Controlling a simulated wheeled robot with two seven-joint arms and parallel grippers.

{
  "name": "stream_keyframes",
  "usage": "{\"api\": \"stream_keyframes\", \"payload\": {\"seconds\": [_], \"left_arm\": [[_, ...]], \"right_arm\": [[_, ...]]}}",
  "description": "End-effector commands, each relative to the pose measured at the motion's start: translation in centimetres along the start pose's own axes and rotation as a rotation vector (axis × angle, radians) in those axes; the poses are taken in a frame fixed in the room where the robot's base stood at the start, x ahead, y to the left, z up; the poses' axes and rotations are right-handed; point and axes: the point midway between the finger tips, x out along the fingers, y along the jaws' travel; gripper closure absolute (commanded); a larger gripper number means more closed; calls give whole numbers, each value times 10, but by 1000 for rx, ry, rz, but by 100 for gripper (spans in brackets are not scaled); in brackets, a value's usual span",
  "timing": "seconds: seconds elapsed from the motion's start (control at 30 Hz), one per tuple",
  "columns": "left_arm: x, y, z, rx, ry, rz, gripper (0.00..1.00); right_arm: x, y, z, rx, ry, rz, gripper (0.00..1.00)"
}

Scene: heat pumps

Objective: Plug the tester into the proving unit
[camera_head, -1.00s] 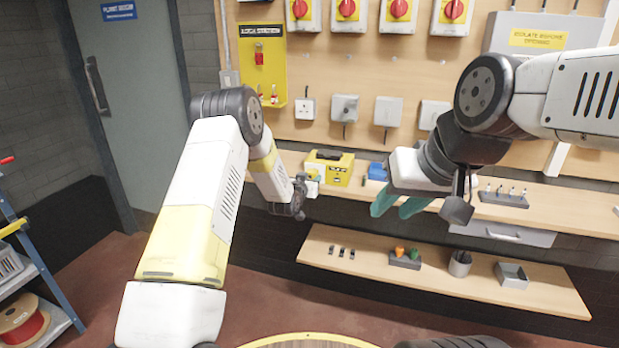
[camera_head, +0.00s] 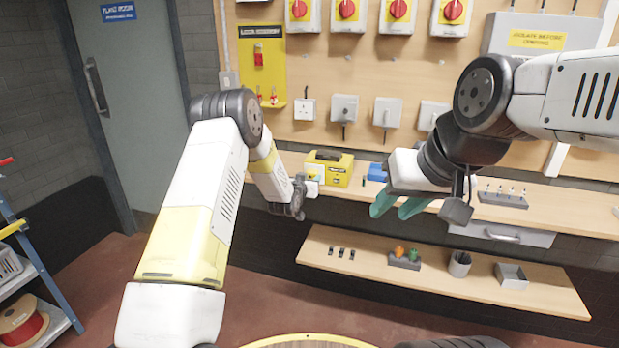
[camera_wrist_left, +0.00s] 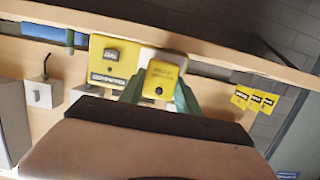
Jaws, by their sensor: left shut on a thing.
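The proving unit appears to be the yellow box with a dark top (camera_head: 338,169) on the bench, left of centre. In the left wrist view a yellow box with dark labels (camera_wrist_left: 106,60) appears to be the same unit. My left gripper (camera_wrist_left: 160,88) has its green fingers on both sides of a yellow tester (camera_wrist_left: 162,78) and is shut on it. The tester is beside the box in that view; whether they touch is unclear. In the head view my left wrist hides most of the tester. My right gripper (camera_head: 397,207) is open and empty, in front of the bench.
A blue item (camera_head: 376,172) lies right of the yellow box. A grey rack (camera_head: 503,200) holds several small pieces. Sockets and red-knobbed switches line the board above the bench (camera_head: 560,200). A lower shelf (camera_head: 440,283) holds small items.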

Motion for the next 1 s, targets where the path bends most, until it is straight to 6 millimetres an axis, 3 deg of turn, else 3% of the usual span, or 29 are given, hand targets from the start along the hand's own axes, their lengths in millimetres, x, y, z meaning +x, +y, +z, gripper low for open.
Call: {"api": "stream_keyframes", "payload": {"seconds": [0.6, 0.63, 0.7, 1.0], "left_arm": [[6, 0, -2, 0, 1, 0, 99], [6, 0, -2, 0, 1, 0, 55], [6, 0, -2, 0, 1, 0, 44], [6, 0, -1, 0, 0, 0, 44]], "right_arm": [[0, 0, 0, 0, 0, 0, 64], [0, 0, 0, 0, 0, 0, 64], [0, 0, 0, 0, 0, 0, 64], [0, 0, 0, 0, 0, 0, 64]]}}
